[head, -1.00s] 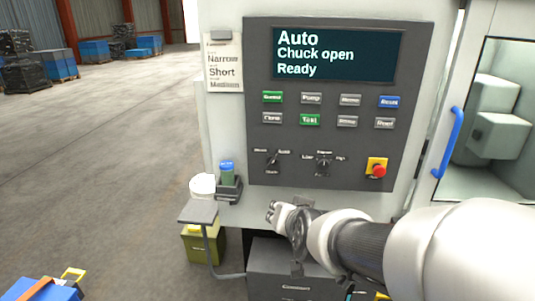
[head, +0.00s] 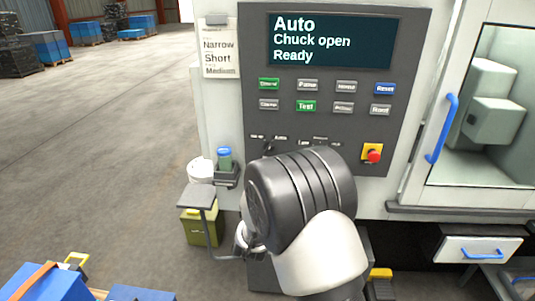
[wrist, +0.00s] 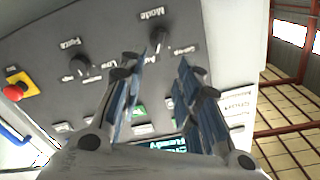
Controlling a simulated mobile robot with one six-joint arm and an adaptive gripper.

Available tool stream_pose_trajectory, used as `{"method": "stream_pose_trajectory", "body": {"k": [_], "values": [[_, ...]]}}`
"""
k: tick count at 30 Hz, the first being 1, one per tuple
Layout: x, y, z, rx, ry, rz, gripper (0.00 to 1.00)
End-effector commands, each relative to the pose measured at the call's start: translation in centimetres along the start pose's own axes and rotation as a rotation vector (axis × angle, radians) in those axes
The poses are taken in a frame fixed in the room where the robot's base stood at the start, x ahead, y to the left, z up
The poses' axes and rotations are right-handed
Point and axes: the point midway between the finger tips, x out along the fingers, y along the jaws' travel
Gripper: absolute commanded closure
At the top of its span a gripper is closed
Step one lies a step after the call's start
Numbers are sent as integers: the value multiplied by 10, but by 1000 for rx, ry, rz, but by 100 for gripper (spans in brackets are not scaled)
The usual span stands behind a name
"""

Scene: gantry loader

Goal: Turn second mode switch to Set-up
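A dark rotary switch (wrist: 158,36) labelled Mode shows upside down in the wrist view, beyond my fingertips. The same switch is the left knob (head: 268,147) low on the control panel in the head view, partly covered by my arm. Its pointer direction is too small to tell. A second knob (wrist: 79,65), labelled Force, sits to its left in the wrist view; my arm hides it in the head view. My gripper (wrist: 160,68) is open and empty, its two fingers apart and pointing at the panel near the Mode switch. No contact shows.
The panel display (head: 328,42) reads Auto, Chuck open, Ready. Two rows of buttons sit below it. A red emergency stop (head: 373,155) is at the lower right. A cup holder (head: 226,176) and small shelf (head: 196,195) stick out at left. A blue door handle (head: 442,128) is at right.

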Motion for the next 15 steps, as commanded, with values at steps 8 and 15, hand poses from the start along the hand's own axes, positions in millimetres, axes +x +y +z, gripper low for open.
{"method": "stream_pose_trajectory", "body": {"k": [8, 15], "values": [[63, 2, 1, 1, 2, 1, 69], [108, 2, 1, 0, 1, 0, 69]]}}
